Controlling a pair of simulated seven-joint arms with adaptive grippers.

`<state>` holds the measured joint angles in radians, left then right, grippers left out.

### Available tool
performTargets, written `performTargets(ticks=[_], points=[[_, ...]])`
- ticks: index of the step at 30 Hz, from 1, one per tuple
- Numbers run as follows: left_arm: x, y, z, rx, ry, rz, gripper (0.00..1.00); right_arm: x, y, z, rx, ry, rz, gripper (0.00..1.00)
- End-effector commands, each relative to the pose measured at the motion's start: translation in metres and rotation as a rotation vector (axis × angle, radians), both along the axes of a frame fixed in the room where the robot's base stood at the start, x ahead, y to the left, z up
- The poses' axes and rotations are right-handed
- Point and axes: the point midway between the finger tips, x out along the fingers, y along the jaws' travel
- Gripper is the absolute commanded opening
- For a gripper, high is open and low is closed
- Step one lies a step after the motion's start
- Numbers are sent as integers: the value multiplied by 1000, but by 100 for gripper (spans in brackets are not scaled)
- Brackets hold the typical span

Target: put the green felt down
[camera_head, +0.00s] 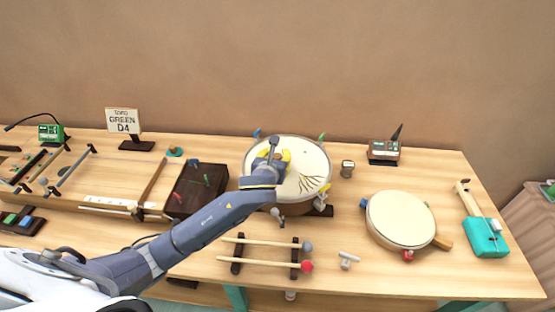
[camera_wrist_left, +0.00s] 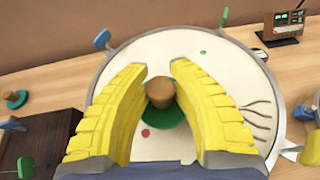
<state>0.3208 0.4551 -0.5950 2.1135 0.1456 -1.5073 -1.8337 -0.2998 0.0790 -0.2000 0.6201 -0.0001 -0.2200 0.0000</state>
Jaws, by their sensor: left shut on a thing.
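The green felt (camera_wrist_left: 165,115) is a round green pad with a brown knob (camera_wrist_left: 160,92) on top. My left gripper (camera_head: 274,157) has its yellow fingers on either side of the knob and is shut on it. The felt is over the pale head of the large drum (camera_head: 311,165), which also shows in the wrist view (camera_wrist_left: 235,75); I cannot tell whether it touches the head. The drum head has a small green dot (camera_wrist_left: 203,52), a red dot (camera_wrist_left: 145,133) and dark branching lines. In the head view my gripper hides the felt. My right gripper is not in view.
Coloured tuning keys stand around the drum's rim. A dark box (camera_head: 197,188) is left of it, with another knobbed pad (camera_head: 175,151) behind. Two mallets (camera_head: 268,243) lie in front. A smaller drum (camera_head: 400,219) and a teal case (camera_head: 484,238) are at right.

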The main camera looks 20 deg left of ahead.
Motion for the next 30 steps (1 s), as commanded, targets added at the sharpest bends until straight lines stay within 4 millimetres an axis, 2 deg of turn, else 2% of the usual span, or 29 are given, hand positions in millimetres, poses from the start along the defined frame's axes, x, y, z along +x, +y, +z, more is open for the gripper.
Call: performTargets(ticks=[3, 6, 19, 20, 21, 25, 30], points=[[0, 0, -13, 1, 1, 1, 0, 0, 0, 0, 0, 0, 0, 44], [0, 0, -17, 1, 0, 0, 0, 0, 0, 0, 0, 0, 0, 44], [0, 0, -20, 1, 0, 0, 0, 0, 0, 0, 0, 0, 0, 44], [0, 0, -20, 0, 0, 0, 25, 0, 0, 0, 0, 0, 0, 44], [0, 0, -20, 0, 0, 0, 30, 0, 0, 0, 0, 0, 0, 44], [0, 0, -20, 0, 0, 0, 45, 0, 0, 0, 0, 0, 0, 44], [0, 0, -20, 0, 0, 0, 45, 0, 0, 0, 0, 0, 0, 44]])
